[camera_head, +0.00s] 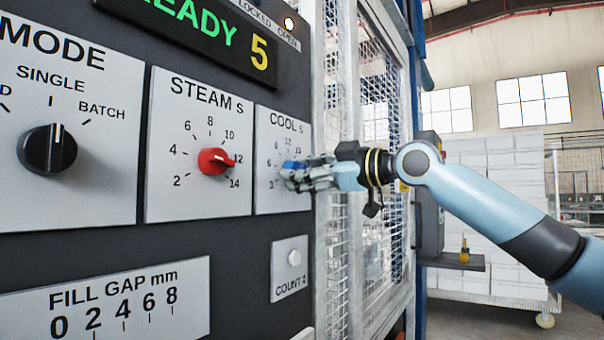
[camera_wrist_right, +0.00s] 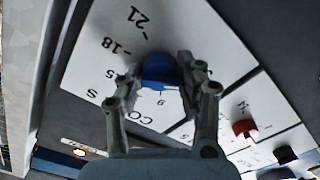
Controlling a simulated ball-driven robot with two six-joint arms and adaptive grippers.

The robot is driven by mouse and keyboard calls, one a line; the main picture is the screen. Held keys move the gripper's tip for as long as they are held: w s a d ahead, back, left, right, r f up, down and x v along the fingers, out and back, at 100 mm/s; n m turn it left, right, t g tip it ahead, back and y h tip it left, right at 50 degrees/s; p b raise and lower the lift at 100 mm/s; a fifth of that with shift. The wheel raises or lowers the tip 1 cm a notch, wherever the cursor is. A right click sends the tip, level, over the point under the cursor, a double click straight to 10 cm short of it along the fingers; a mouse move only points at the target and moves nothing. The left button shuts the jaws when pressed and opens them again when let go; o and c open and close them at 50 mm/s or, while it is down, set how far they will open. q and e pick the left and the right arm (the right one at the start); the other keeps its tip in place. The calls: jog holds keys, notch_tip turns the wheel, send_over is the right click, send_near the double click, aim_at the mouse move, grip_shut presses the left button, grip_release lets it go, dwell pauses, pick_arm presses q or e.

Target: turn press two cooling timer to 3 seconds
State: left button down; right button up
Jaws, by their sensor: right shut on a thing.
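The blue cooling timer knob (camera_head: 293,165) sits on the white COOL S dial plate (camera_head: 283,202), right of the steam dial. My right gripper (camera_head: 292,176) reaches in from the right and is shut on the knob. In the right wrist view the blue knob (camera_wrist_right: 158,68) is between the two fingers of my right gripper (camera_wrist_right: 168,76), with 18 and 21 on the dial plate (camera_wrist_right: 190,30) above it. The fingers cover part of the dial, and I cannot tell where the knob's pointer stands. My left gripper is not in view.
The red steam knob (camera_head: 215,161) and black mode knob (camera_head: 47,150) are to the left. The COUNT button (camera_head: 294,257) is below. The display (camera_head: 212,35) reads READY and 5. A mesh guard (camera_head: 375,90) stands close to the right of the panel.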

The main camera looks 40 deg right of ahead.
aim_at(289, 122)
jog(key=shift+f, duration=0.1)
jog(key=o, duration=1.2)
jog(key=shift+c, duration=0.2)
notch_tip(289, 122, up, 10)
jog(key=shift+r, duration=0.1)
